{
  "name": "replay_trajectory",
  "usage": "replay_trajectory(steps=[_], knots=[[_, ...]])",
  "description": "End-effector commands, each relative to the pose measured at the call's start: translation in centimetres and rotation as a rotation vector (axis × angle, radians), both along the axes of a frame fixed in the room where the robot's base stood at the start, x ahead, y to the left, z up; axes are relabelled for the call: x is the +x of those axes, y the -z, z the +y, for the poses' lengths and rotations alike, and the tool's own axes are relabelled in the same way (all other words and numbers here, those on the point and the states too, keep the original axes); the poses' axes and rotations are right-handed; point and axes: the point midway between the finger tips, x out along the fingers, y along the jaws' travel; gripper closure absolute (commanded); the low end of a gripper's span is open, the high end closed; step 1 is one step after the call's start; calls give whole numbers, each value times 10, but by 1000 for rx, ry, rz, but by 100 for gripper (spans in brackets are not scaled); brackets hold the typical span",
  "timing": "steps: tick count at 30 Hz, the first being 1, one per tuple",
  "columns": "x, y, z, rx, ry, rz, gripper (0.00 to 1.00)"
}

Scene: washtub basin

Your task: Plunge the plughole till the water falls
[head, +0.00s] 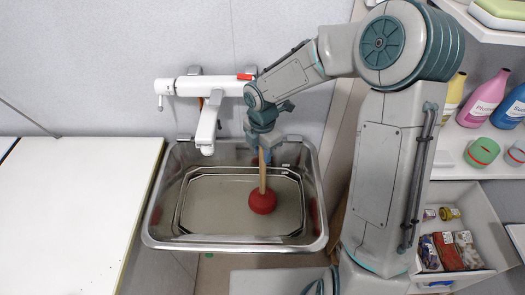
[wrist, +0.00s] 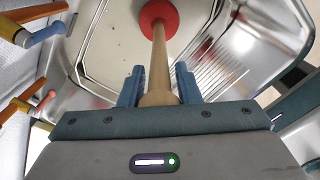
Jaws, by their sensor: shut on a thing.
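A plunger with a red rubber cup (head: 262,201) and a wooden handle (head: 262,172) is in the steel basin (head: 160,228). My gripper (head: 266,145) is shut on the upper handle, with the cup pointing down. In the wrist view the gripper's blue fingers (wrist: 160,88) stand either side of the wooden handle (wrist: 159,62), and the red cup (wrist: 159,17) is at the far end. Murky water (head: 215,207) shows in the basin around the cup. The plughole is not visible. I cannot tell whether the cup touches the basin floor.
A white tap (head: 206,130) hangs over the basin's back, left of my gripper. A white worktop (head: 80,215) lies to the left. Shelves at right hold bottles (head: 487,98), and a bin (head: 465,225) of small items stands below.

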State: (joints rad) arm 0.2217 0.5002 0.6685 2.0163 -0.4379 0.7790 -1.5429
Motion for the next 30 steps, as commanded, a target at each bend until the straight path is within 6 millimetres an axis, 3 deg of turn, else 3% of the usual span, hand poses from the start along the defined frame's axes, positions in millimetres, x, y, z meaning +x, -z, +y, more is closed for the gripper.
replay_trajectory(steps=[3,30], knots=[[0,-21,0,0,0,-1,100],[1,-120,0,0,1,-5,100]])
